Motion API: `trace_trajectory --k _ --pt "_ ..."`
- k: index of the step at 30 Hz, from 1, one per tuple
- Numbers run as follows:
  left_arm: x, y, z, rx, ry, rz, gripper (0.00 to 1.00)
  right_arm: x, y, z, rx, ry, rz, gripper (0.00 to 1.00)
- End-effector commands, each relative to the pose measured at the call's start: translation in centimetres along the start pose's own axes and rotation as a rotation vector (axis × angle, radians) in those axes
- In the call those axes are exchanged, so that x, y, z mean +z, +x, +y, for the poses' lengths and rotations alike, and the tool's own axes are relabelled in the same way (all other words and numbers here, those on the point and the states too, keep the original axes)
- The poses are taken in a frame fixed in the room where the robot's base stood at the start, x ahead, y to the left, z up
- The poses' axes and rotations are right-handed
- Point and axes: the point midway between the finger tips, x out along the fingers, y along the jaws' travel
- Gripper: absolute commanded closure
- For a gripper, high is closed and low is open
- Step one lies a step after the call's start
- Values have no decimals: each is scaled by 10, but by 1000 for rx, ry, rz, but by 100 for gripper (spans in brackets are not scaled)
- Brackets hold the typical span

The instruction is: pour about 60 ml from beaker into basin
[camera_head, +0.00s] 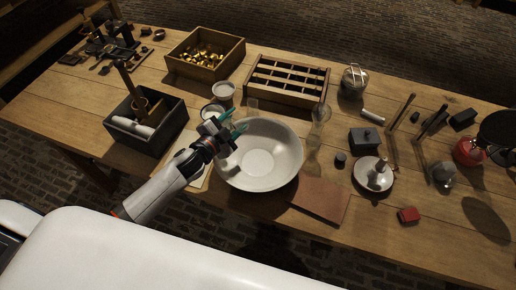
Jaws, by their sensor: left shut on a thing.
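The wide white basin (284,176) stands near the middle of the table's front part. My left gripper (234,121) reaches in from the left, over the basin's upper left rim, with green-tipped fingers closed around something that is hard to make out. A faint clear glass shape, seemingly the beaker (252,104), shows just past the fingertips; its tilt and any liquid level cannot be read. The inside of the basin looks pale, and I cannot tell whether it holds liquid. My right gripper is not in view.
Clear glassware (320,115) stands right of the basin, close to its rim. A brown mat (321,200) lies at front right. White cups (223,91) stand behind the gripper. A dark box (172,124) is at left, a slotted wooden rack (287,91) behind.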

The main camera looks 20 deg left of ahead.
Motion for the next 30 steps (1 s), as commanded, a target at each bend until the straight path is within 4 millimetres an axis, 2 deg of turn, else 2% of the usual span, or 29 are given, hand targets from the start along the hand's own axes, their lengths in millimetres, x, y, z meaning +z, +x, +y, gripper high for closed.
trace_trajectory --k 2,3,5,9,15,21,30 --pt "-11 1 -7 0 -127 -22 78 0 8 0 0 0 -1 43" --pt "-6 -1 5 2 -184 -34 78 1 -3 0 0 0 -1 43" --pt "-5 -3 14 1 -266 -51 78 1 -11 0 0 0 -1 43" --pt "-19 -4 17 0 -462 -89 78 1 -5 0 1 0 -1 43" --pt "-29 -4 22 1 -671 -133 78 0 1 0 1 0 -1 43" --pt "-32 -5 25 0 -759 -151 78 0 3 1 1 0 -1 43" --pt "-32 -5 25 0 -764 -152 78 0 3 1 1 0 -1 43"
